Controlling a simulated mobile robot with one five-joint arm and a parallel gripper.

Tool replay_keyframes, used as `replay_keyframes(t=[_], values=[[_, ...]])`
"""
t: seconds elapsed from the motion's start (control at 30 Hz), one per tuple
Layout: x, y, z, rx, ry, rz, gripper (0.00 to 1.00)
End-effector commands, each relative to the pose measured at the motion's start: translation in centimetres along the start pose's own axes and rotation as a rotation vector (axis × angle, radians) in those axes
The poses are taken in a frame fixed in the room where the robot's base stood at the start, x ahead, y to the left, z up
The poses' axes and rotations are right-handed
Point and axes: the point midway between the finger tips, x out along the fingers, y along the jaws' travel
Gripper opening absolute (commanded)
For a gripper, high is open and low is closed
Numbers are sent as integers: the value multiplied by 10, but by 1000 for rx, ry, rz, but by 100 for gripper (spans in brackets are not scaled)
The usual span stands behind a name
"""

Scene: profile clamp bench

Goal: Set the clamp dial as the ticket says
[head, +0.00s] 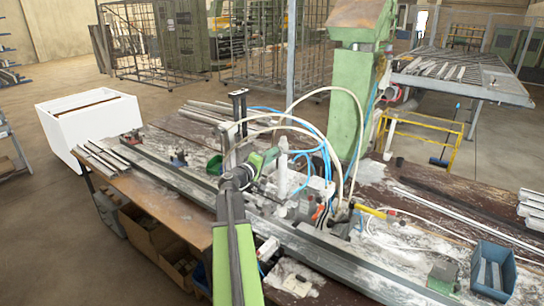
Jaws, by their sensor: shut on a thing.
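My gripper (262,160) is at the clamp unit on the bench, at the end of my green and dark arm. Its jaws are shut on a small part there, apparently the clamp dial; the arm and gripper largely hide it. No dial marks can be read. The clamp unit (316,188) is pale, with blue and cream hoses, just right of my gripper. A white upright cylinder (283,172) stands close beside the gripper. I cannot make out a ticket or its writing.
Long metal profiles (335,262) run along the bench. A green machine column (350,110) rises behind the clamp.

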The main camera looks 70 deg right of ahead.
Motion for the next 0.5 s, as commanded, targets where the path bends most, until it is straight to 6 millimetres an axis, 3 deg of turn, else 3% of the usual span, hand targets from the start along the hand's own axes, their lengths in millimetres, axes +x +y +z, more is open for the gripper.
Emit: replay_keyframes(t=[0.33,0.37,0.5], values=[[-1,-1,2,3,-5,-3,0],[-1,-1,2,3,-5,-3,26],[-1,-1,1,2,-3,-2,44]])
